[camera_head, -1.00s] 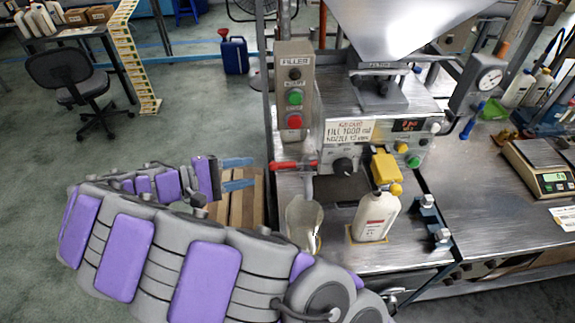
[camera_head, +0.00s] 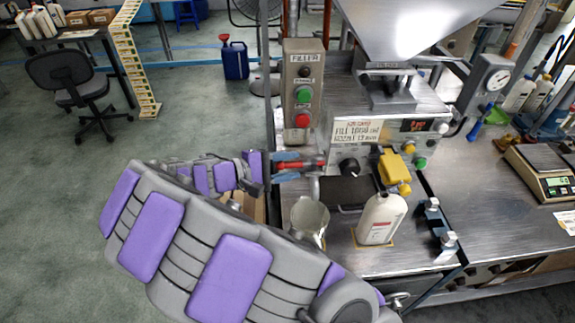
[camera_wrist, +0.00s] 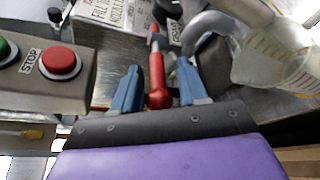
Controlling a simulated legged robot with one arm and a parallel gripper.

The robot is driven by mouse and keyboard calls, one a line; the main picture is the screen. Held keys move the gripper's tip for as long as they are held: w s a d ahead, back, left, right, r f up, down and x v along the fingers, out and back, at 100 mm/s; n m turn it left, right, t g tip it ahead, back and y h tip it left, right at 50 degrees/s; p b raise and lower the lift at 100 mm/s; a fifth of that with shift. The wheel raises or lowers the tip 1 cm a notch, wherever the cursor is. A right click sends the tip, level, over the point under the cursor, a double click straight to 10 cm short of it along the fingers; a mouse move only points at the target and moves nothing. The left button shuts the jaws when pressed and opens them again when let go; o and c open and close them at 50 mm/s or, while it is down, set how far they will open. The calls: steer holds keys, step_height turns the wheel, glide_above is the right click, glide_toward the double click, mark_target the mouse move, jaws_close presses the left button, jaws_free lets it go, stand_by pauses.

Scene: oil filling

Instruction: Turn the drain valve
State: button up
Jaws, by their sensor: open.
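The drain valve's red lever handle (camera_head: 303,163) sticks out to the left at the front of the filler machine, below the button box. In the wrist view the red handle (camera_wrist: 157,78) runs up between the two blue fingers, its rounded end near the palm. My gripper (camera_head: 287,168) has its fingers on either side of the handle. In the wrist view my gripper (camera_wrist: 156,85) is open, with gaps visible between each finger and the handle. A curved grey pipe (camera_wrist: 215,28) stands just right of the handle.
A clear measuring jug (camera_head: 310,219) stands below the valve, close to my arm. A white bottle (camera_head: 380,218) stands under the yellow nozzle. The button box (camera_head: 303,90) with green and red buttons rises above the handle. A scale (camera_head: 548,170) sits far right.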

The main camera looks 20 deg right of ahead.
steer(key=shift+d, duration=0.8)
steer(key=c, duration=0.4)
steer(key=shift+d, duration=0.15)
steer(key=shift+c, duration=0.6)
jaws_close()
